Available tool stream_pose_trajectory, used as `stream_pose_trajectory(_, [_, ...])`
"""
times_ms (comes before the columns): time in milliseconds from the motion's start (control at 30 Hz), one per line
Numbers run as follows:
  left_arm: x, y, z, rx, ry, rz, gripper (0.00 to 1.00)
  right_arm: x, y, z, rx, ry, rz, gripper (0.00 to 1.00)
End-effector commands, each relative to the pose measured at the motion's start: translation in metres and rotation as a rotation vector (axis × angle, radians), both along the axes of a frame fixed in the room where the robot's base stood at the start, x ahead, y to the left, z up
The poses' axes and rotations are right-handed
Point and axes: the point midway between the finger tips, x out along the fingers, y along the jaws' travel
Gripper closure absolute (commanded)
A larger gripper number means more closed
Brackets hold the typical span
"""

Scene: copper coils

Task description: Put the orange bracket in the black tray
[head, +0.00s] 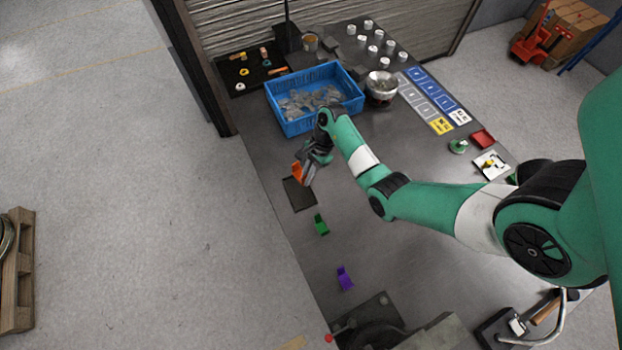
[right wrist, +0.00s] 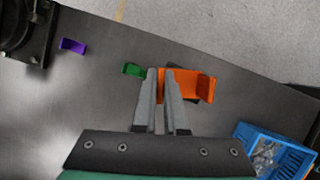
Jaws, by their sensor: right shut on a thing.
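The orange bracket (head: 298,173) is in my right gripper (head: 306,170), whose jaws are shut on it. The right wrist view shows the bracket (right wrist: 203,84) at the tips of the two fingers (right wrist: 168,74), sticking out to the right. A small flat black tray (head: 299,195) lies on the table just below the bracket in the head view. The bracket appears held above the table beside or over the tray's upper edge; the exact height I cannot tell. In the wrist view the bracket and fingers mostly hide the tray. My left gripper is not in view.
A green bracket (head: 321,225) and a purple bracket (head: 345,278) lie on the grey table nearer the front. A blue crate (head: 297,127) of metal parts stands behind my gripper. A larger dark mat (head: 226,74) with small parts lies at the back left.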

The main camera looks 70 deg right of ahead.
Motion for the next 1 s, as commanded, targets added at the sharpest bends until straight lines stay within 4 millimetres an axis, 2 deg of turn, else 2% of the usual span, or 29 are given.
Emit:
stream_pose_trajectory(33, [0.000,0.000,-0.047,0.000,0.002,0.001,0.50,0.006,-0.006,-0.047,0.003,0.003,-0.045,1.00])
stream_pose_trajectory(100, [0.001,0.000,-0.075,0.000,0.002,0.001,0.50,0.014,-0.016,-0.076,0.003,0.003,-0.104,1.00])
stream_pose_trajectory(300, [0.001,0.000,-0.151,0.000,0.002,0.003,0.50,0.032,-0.038,-0.149,0.002,-0.001,-0.225,1.00])
stream_pose_trajectory(433, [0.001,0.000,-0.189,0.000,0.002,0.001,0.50,0.040,-0.049,-0.184,0.000,-0.006,-0.270,1.00])
stream_pose_trajectory(600, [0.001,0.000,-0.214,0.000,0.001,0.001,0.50,0.046,-0.058,-0.205,-0.002,-0.010,-0.298,1.00])
stream_pose_trajectory(1000, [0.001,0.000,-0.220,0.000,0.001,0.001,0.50,0.047,-0.060,-0.210,-0.002,-0.010,-0.305,1.00])
